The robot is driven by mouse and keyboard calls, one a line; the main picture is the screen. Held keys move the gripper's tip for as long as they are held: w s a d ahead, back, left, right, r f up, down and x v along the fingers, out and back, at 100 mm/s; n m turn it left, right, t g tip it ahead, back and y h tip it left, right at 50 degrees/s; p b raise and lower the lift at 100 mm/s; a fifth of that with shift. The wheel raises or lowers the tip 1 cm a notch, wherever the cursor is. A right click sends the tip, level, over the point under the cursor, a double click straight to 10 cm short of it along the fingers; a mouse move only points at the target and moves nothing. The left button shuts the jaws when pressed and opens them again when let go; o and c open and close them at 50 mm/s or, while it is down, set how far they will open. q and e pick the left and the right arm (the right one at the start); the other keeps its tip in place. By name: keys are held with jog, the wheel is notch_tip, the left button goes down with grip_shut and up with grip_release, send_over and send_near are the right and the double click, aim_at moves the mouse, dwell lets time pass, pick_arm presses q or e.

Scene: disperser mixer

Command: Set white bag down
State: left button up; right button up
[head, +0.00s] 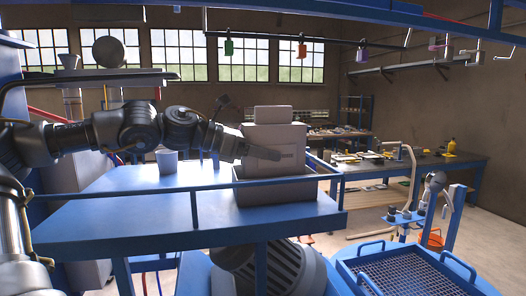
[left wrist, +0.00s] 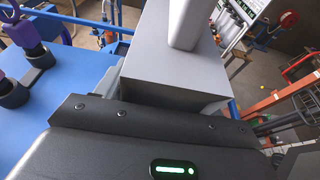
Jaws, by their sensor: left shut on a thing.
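The white bag (head: 282,184) is a pale grey, boxy shape with a narrower top, upright at the right end of the blue platform (head: 120,218). Its base appears to be on or just above the platform; I cannot tell if they touch. My left gripper (head: 266,153) reaches in from the left and is shut on the bag's upper part, across its front. In the left wrist view the bag (left wrist: 163,62) fills the upper middle, beyond the dark gripper body. The fingertips are hidden there. My right gripper is not in view.
A blue rail (head: 232,186) runs along the platform's edge, close to the bag. A pale cup (head: 167,162) stands left of the bag. A blue-framed grate (head: 405,272) is at lower right, and a cluttered workbench (head: 440,172) stands behind. The platform's left part is mostly clear.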

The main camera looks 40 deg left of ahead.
pick_arm(q)
jog(key=shift+d, duration=0.1)
jog(key=o, duration=1.4)
jog(key=shift+f, duration=0.1)
jog(key=shift+r+p, duration=0.6)
jog(key=shift+r, duration=0.05)
jog(key=shift+b+v, duration=2.65)
jog(key=shift+v, duration=3.45)
jog(key=shift+d, duration=0.1)
